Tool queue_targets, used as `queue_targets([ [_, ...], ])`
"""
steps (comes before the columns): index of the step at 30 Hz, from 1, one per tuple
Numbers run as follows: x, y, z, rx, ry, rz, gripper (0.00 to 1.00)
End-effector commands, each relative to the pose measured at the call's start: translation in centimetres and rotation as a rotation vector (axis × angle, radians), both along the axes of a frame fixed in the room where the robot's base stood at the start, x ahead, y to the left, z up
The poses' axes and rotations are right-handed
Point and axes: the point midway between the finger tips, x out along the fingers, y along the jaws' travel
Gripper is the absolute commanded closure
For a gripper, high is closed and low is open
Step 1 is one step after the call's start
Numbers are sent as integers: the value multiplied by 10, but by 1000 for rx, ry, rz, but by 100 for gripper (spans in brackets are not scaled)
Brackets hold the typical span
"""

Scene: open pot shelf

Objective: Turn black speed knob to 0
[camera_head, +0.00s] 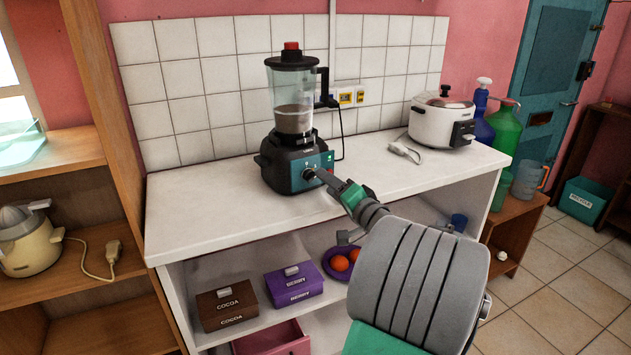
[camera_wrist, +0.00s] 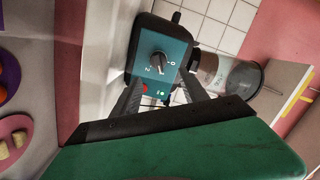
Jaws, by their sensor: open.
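The blender (camera_head: 290,120) stands on the white counter, with a black base, teal front panel, clear jar and red-topped lid. In the wrist view its panel (camera_wrist: 178,50) fills the upper middle. The black speed knob (camera_wrist: 157,62) sits on the panel between printed marks, with 0 and 2 legible on either side. The exact mark it points at is hard to tell. My gripper (camera_wrist: 161,80) is open, its two fingers apart on either side of the panel's lower part, with the knob just beyond the tips. In the head view my gripper (camera_head: 319,174) is close against the panel; contact is unclear.
A white cooker (camera_head: 433,125) and a small pale device (camera_head: 404,151) stand right of the blender. The countertop (camera_head: 210,205) is clear to the left. Below are a cocoa box (camera_head: 226,304), a berry box (camera_head: 294,285) and a purple bowl (camera_head: 329,263) with orange fruit.

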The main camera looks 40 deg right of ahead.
Motion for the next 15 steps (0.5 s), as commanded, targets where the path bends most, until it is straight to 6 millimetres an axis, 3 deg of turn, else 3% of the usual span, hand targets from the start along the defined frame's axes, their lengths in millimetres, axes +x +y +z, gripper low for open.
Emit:
queue_targets([
  [6, 43, -4, -1, 0, 4, 6, 48],
  [15, 54, -8, 0, -2, 4, 0, 48],
])
